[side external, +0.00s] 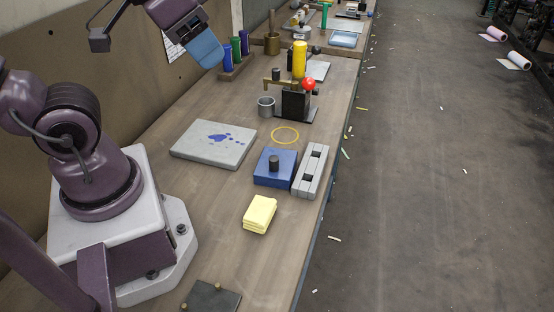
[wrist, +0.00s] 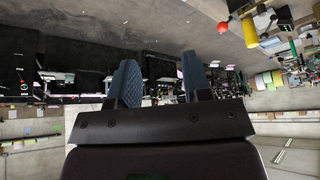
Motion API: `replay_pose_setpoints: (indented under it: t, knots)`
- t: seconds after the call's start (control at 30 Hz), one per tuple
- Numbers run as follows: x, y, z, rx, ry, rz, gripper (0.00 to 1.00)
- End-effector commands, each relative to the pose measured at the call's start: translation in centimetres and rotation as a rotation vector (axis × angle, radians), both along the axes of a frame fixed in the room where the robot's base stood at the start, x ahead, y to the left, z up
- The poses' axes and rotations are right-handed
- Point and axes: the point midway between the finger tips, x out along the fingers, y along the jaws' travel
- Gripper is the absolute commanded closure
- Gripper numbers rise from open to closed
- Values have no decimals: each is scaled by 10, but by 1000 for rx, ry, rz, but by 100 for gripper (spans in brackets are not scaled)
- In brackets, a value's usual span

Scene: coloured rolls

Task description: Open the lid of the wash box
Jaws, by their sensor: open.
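The wash box is most likely the blue square box (side external: 268,180) on the bench in the side external view. A black round knob (side external: 274,162) stands up from the middle of its top, and its lid looks shut. My gripper (side external: 207,50) is high at the top of that view, well above the bench and up and to the left of the box, touching nothing. In the wrist view my gripper (wrist: 161,82) shows two blue padded fingers apart, with nothing between them. The box is not recognisable in the wrist view.
A grey slotted block (side external: 311,172) stands close to the right of the box. A yellow cloth stack (side external: 260,214) lies in front, a pale slab (side external: 214,144) with blue stains to the left. A yellow ring (side external: 285,135) and a black stand (side external: 296,105) are behind.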

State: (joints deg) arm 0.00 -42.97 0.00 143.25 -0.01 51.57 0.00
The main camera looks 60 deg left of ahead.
Motion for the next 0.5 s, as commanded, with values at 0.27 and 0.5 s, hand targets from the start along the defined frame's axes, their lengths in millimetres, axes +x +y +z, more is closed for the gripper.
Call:
replay_pose_setpoints:
  t: [0.27, 0.5]
  knots:
    - [13, 6, -27, -6, 151, 26, 50]
    - [53, 19, -79, -41, 375, 117, 50]
